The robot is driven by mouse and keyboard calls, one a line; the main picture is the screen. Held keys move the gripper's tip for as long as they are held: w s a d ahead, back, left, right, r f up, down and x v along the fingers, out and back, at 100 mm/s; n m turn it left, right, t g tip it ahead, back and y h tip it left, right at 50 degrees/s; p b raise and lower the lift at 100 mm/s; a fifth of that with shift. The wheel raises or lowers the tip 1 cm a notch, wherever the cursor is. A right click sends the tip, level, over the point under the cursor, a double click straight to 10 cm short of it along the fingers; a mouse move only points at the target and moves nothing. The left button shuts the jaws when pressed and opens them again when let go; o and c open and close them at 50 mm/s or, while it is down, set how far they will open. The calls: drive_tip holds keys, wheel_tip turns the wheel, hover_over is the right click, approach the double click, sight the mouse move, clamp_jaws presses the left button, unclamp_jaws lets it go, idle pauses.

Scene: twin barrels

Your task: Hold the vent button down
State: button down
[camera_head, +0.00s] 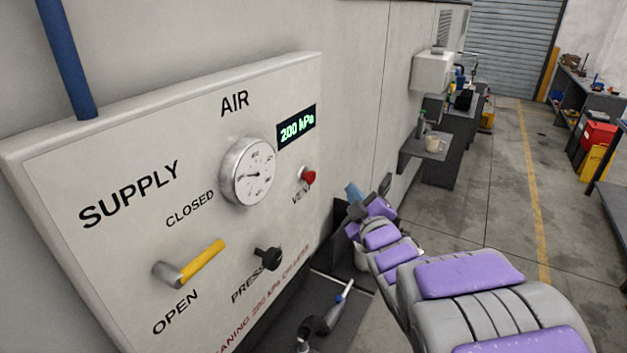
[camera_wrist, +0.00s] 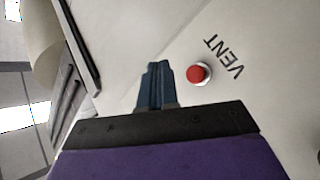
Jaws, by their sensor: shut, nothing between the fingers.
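The red vent button (camera_head: 308,176) sticks out of the right side of the white air supply panel (camera_head: 130,150), above the word VENT. In the wrist view the red button (camera_wrist: 198,74) shows fully, in a pale collar beside the VENT label. My gripper (camera_head: 354,190) has blue fingers and is to the right of the button in the head view. In the wrist view its fingers (camera_wrist: 156,70) are shut together, with nothing between them, just left of the button. The fingertips appear apart from the button; their exact distance from the panel is hard to tell.
The panel also carries a round gauge (camera_head: 248,171), a display (camera_head: 296,129) reading 200 kPa, a yellow lever (camera_head: 201,261) and a black knob (camera_head: 268,258). A dark shelf (camera_head: 335,300) with a tool lies below. Open floor (camera_head: 480,200) extends to the right.

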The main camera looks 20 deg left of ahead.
drive_tip(key=a+b, duration=0.2)
drive_tip(key=a, duration=0.4)
drive_tip(key=shift+w+a, duration=0.25)
drive_tip(key=shift+a, duration=0.1)
drive_tip(key=shift+a, duration=0.1)
idle(1.7)
drive_tip(key=shift+a, duration=0.3)
drive_tip(key=shift+a+b, duration=0.5)
drive_tip(key=shift+b, duration=0.05)
idle(1.1)
drive_tip(key=shift+d+r, duration=0.1)
drive_tip(key=shift+d, duration=0.85)
drive_tip(key=shift+s+d+p, duration=0.15)
drive_tip(key=shift+d+p, duration=0.4)
drive_tip(key=shift+d, duration=0.7)
drive_tip(key=shift+s+d+p, duration=0.1)
drive_tip(key=shift+d+p, duration=0.4)
drive_tip(key=shift+d, duration=0.75)
